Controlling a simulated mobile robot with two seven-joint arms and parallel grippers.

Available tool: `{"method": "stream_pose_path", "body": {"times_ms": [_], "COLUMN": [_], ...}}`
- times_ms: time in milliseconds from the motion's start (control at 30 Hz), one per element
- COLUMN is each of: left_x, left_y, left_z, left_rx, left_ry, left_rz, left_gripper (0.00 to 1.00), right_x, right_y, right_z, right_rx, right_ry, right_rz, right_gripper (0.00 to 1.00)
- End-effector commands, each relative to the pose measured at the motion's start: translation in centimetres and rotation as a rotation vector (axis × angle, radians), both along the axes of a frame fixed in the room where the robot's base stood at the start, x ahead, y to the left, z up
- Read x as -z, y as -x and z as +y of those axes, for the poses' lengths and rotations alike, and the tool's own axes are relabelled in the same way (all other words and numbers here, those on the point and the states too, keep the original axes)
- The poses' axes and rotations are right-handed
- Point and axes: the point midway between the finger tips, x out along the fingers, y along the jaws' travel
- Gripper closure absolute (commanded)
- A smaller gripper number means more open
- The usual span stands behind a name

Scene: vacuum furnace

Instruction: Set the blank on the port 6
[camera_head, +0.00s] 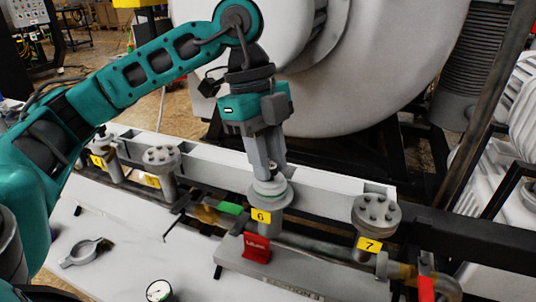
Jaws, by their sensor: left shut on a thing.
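The port 6 (269,223) is an upright pipe stub with a yellow "6" label, in the middle of the head view. My left gripper (271,172) points down right over it, its fingers shut on the blank (270,187), a small grey disc. The blank is at the top of the port, with a greenish ring showing at its edge. I cannot tell whether the blank rests on the port or hangs just above it. The fingers hide part of the blank. My right gripper is not in view.
Port 7 (376,213), with a bolted flange, stands to the right; another bolted port (161,160) stands to the left. A red tag (257,248) and a green handle (230,208) are close to port 6. An open clamp (85,252) and a gauge (158,291) lie on the white table (120,225).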

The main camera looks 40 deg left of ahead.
Motion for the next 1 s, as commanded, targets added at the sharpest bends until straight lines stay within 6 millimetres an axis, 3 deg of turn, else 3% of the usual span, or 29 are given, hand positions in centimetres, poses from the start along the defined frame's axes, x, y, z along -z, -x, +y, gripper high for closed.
{"method": "stream_pose_path", "body": {"times_ms": [433,467,500,767,1000], "left_x": [0.23,0.21,0.20,0.19,0.20], "left_y": [0.02,0.02,0.02,0.02,0.02], "left_z": [0.01,0.01,0.01,0.01,0.01], "left_rx": [0.000,0.000,0.000,0.000,0.000], "left_ry": [0.000,0.000,0.000,0.000,-0.001], "left_rz": [0.001,0.001,0.001,0.001,0.001], "left_gripper": [1.00,0.72,0.68,0.44,0.44], "right_x": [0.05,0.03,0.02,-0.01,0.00], "right_y": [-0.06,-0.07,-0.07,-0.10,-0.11], "right_z": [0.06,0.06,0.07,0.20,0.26], "right_rx": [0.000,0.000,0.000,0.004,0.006], "right_ry": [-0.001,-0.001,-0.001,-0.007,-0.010], "right_rz": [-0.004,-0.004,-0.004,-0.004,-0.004], "right_gripper": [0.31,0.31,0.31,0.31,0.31]}}
